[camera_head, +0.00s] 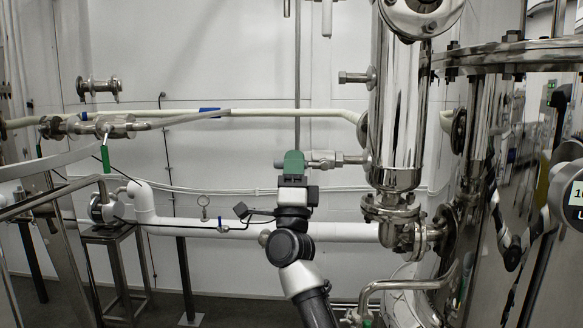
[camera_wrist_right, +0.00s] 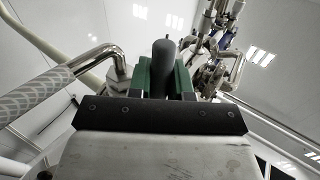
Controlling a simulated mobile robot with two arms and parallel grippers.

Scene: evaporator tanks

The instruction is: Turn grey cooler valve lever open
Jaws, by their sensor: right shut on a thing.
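My right gripper (camera_head: 293,162) is at the grey cooler valve (camera_head: 322,158), a short fitting on the left side of the tall polished steel column. In the right wrist view, the green fingers of the right gripper (camera_wrist_right: 163,78) are shut on a dark grey, round-ended lever (camera_wrist_right: 163,60). The lever stands up between the fingers. My left gripper is not in view.
The steel column (camera_head: 397,110) stands right of the gripper. A white pipe (camera_head: 340,232) runs behind my right arm. A steel elbow with a braided hose (camera_wrist_right: 40,90) is left in the wrist view. A green-handled valve (camera_head: 105,158) is far left.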

